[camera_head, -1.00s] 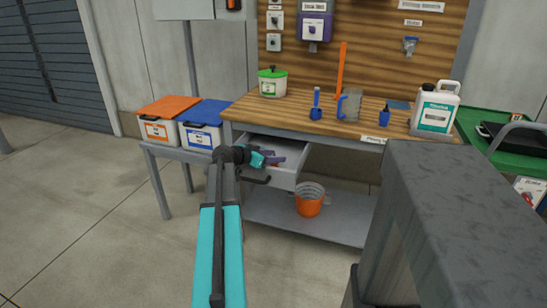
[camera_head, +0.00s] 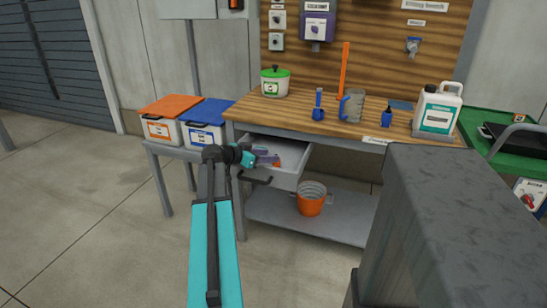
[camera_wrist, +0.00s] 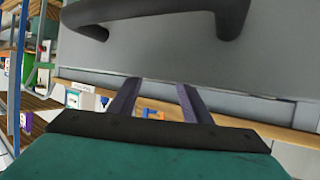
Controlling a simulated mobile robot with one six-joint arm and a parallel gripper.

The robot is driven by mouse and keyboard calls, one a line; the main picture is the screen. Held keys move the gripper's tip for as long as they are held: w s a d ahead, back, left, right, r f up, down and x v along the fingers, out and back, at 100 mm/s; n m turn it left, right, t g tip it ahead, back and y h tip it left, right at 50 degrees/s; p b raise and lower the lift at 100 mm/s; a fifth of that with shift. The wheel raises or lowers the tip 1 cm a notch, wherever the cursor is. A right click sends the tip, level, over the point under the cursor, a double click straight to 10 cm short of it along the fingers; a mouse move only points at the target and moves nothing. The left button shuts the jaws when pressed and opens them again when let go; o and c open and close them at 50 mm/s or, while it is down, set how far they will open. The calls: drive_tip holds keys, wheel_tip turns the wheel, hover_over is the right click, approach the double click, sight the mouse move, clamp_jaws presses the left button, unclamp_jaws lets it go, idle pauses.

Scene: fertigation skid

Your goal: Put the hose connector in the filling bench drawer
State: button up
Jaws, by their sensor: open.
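My gripper (camera_head: 268,158) is open over the left part of the pulled-out filling bench drawer (camera_head: 291,181). In the wrist view its two dark purple fingers (camera_wrist: 154,92) stand apart, with the grey drawer front and its dark handle (camera_wrist: 165,17) close by. A small orange-red piece (camera_head: 277,165) shows by the fingertips in the head view, seemingly inside the drawer. I cannot tell whether it is the hose connector. The fingers and arm hide part of the drawer's inside. I make out no certain hose connector elsewhere.
The bench top (camera_head: 285,112) above the drawer holds a green-lidded pot (camera_head: 274,84), a grey jug (camera_head: 352,106) and a white canister (camera_head: 437,109). An orange bucket (camera_head: 311,202) stands on the shelf below. Orange-lidded and blue-lidded bins (camera_head: 203,137) stand at the left.

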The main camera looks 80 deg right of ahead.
drive_tip(key=v, duration=0.7)
drive_tip(key=shift+d+r, duration=0.1)
drive_tip(key=shift+r, duration=0.05)
idle(0.6)
